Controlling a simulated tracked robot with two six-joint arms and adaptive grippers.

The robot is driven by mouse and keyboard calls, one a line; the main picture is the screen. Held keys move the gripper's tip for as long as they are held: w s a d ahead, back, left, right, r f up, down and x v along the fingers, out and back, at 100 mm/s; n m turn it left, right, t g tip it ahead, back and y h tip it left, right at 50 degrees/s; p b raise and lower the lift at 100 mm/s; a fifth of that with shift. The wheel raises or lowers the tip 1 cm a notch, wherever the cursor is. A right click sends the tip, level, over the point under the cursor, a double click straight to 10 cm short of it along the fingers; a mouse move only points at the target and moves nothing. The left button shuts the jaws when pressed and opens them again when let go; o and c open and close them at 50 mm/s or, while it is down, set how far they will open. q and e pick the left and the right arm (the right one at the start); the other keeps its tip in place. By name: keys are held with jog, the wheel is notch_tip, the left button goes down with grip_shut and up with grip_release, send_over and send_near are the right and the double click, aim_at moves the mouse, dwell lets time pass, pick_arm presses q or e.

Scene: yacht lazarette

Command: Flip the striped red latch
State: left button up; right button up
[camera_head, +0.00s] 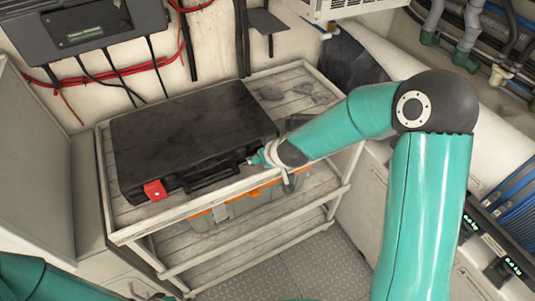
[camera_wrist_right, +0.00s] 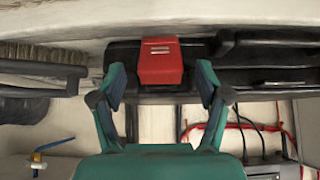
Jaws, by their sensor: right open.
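A black case (camera_head: 190,135) lies closed on the top shelf of a slatted rack. A red latch (camera_head: 154,190) with a small pale mark sits at its front left corner. My right gripper (camera_head: 258,158) is at the case's front right, beyond the black handle (camera_head: 210,180), and hides what is there. In the right wrist view, a red latch with pale stripes (camera_wrist_right: 160,60) shows just beyond and between the fingertips of my right gripper (camera_wrist_right: 160,85). The fingers are apart and empty. My left arm shows at the lower left; its gripper is out of view.
The rack's white front rail (camera_head: 180,217) runs just below the case. A grey box with orange trim (camera_head: 225,208) stands on the shelf beneath. A grey panel (camera_head: 35,165) stands at left. Wires and a dark wall unit (camera_head: 88,30) are behind.

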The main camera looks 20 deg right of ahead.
jog(key=v, duration=1.1)
jog(key=shift+s+r, duration=0.25)
jog(key=shift+r, duration=0.1)
